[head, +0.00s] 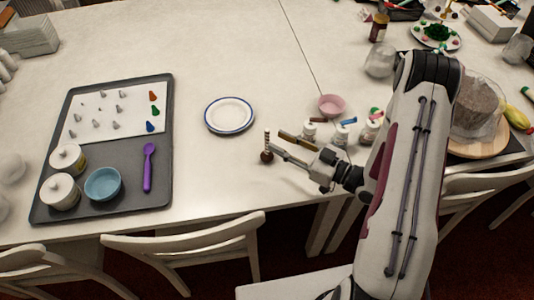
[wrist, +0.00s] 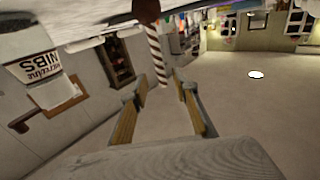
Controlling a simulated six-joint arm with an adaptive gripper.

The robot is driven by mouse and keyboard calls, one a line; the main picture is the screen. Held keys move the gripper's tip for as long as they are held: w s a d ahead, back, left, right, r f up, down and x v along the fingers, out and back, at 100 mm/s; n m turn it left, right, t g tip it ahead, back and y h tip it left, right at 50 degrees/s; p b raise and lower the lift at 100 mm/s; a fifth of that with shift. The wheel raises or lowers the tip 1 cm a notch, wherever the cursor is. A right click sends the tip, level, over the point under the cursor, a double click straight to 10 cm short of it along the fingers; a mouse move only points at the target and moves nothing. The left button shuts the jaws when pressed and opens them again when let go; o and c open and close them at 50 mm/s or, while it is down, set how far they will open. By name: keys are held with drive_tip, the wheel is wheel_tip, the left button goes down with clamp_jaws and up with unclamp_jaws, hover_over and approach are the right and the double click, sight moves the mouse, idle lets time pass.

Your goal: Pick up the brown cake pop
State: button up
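The brown cake pop (head: 266,156) stands ball down near the front edge of the table, its striped stick pointing up. In the wrist view, which looks upside down, its brown ball (wrist: 146,10) is cut by the top edge and the striped stick (wrist: 157,52) runs down toward the fingertips. My gripper (head: 277,141) lies low, just right of the stick in the head view. In the wrist view my gripper (wrist: 161,85) has its two tan-padded fingers apart, with the stick's end in line with the gap. I cannot tell whether the stick is between the fingers.
A white plate (head: 229,131) with a blue rim lies behind and left. A dark tray (head: 120,195) stands at the left. A pink bowl (head: 331,104) and several small bottles (head: 341,133) stand close behind my gripper. The table between tray and cake pop is clear.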

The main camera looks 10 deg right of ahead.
sight(267, 153)
drive_tip(key=shift+x, duration=2.5)
drive_tip(key=shift+f, duration=0.15)
clamp_jaws()
